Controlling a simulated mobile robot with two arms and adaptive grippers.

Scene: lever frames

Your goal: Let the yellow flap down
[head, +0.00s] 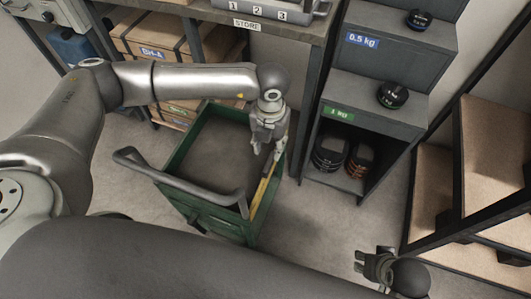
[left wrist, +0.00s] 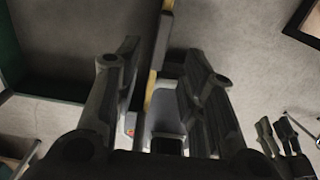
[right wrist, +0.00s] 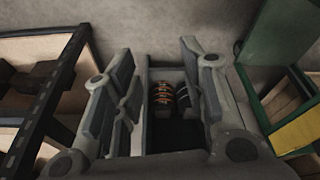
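The yellow flap (head: 262,192) stands upright along the right side of the green cart (head: 172,172), seen nearly edge-on in the head view. Its yellow face also shows at the right of the right wrist view (right wrist: 302,132). My left gripper (head: 265,148) is over the far end of that side. In the left wrist view, its fingers (left wrist: 158,80) are apart, with the flap's yellow edge (left wrist: 166,8) running between them; contact cannot be told. My right gripper (head: 362,268) is low at the lower right, away from the cart, its fingers (right wrist: 158,85) apart and empty.
The cart's dark handle (head: 175,180) crosses its near left. A grey weight shelf (head: 376,118) stands right of the cart, and a wooden rack (head: 490,140) further right. A bench with crates (head: 165,35) is behind. Bare floor lies right of the flap.

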